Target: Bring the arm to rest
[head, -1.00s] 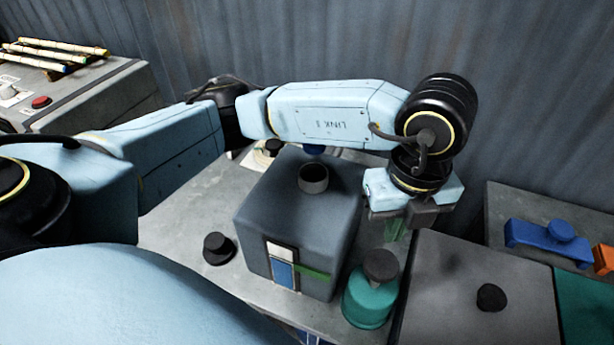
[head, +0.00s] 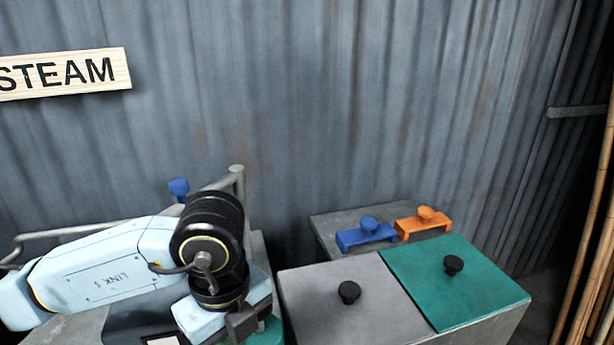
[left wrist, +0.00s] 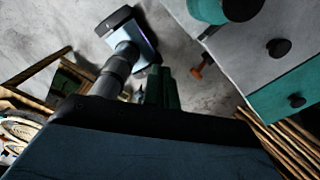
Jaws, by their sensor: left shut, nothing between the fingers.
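My left arm comes in from the left in the head view, with its forearm level and its wrist bent down. My left gripper (head: 240,327) hangs at the bottom edge, left of the grey-lidded box (head: 318,290), and its lower part is cut off. In the left wrist view its green fingers (left wrist: 163,88) are together with nothing between them. A teal canister (head: 268,332) shows partly behind the gripper; it also shows at the top of the left wrist view (left wrist: 203,9). My right gripper is not in view.
A teal lid (head: 470,290) with a black knob adjoins the grey lid. A blue clamp (head: 365,236) and an orange clamp (head: 423,222) sit on a grey stand behind. Tall canes (head: 590,240) stand at right. A STEAM sign (head: 65,73) hangs on the corrugated wall.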

